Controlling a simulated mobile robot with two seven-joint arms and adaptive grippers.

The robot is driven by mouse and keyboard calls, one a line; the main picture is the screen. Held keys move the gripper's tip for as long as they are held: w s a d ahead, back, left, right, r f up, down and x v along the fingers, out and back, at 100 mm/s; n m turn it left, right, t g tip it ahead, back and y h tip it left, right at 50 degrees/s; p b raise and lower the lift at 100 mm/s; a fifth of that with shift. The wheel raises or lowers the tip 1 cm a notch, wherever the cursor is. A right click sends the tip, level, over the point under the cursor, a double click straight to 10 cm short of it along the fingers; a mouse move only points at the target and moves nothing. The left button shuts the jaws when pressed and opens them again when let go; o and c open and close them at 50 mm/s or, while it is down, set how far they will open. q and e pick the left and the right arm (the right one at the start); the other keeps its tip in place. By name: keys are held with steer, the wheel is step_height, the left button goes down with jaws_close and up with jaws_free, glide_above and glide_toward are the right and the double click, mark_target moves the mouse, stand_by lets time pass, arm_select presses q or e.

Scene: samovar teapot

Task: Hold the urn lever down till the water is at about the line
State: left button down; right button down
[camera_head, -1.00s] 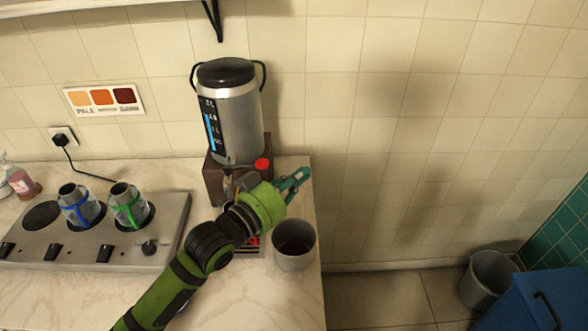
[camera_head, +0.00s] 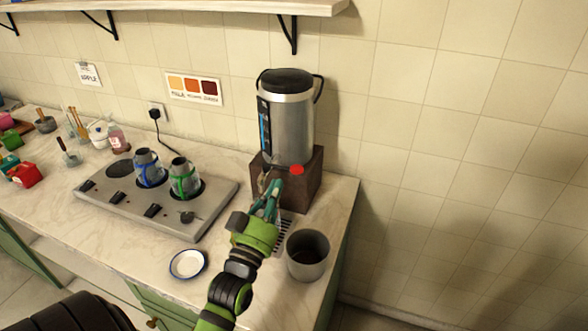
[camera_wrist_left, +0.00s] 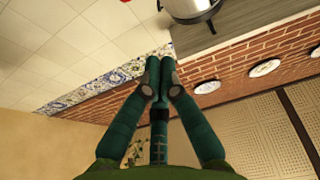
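The urn (camera_head: 288,125) is a silver cylinder with a black lid, standing on a dark brown base at the counter's back right. A blue level gauge (camera_head: 264,130) runs up its left side. A red round piece (camera_head: 297,170) shows at the base's top front. The tap and lever area (camera_head: 266,178) is partly hidden by my left gripper (camera_head: 272,190), whose teal fingers point up at it; contact cannot be told. In the left wrist view its fingers (camera_wrist_left: 160,78) are together with nothing visible between them. No water stream or fill line is visible. My right gripper is out of view.
A grey pot (camera_head: 308,255) stands right of my left gripper, near a drip grille (camera_head: 285,228). A steel hob (camera_head: 160,205) with two glass-bodied pots is at left. A white, blue-rimmed saucer (camera_head: 188,264) lies in front. The counter ends right of the urn.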

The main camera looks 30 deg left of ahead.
arm_select(q)
step_height(320, 180, up, 4)
steer(key=p, duration=0.4)
glide_above(297, 172)
steer(key=shift+s+a+f+p, duration=0.1)
steer(key=shift+s+a+f, duration=0.05)
steer(key=shift+f, duration=0.65)
steer(key=shift+s+a+f+p, duration=0.1)
steer(key=shift+s+f+p, duration=0.1)
steer(key=shift+f, duration=0.55)
steer(key=shift+s+a+f+p, duration=0.1)
steer(key=shift+s+a+f, duration=0.05)
steer(key=shift+f, duration=0.65)
steer(key=f+m+h+b, duration=0.1)
steer(key=m, duration=0.1)
steer(key=f+m+h+b, duration=0.1)
steer(key=m, duration=0.1)
steer(key=shift+d+f, duration=0.2)
steer(key=shift+f, duration=0.15)
steer(key=shift+f+m+h, duration=0.1)
steer(key=shift+m+h, duration=0.2)
steer(key=shift+m, duration=0.6)
stand_by(2.9)
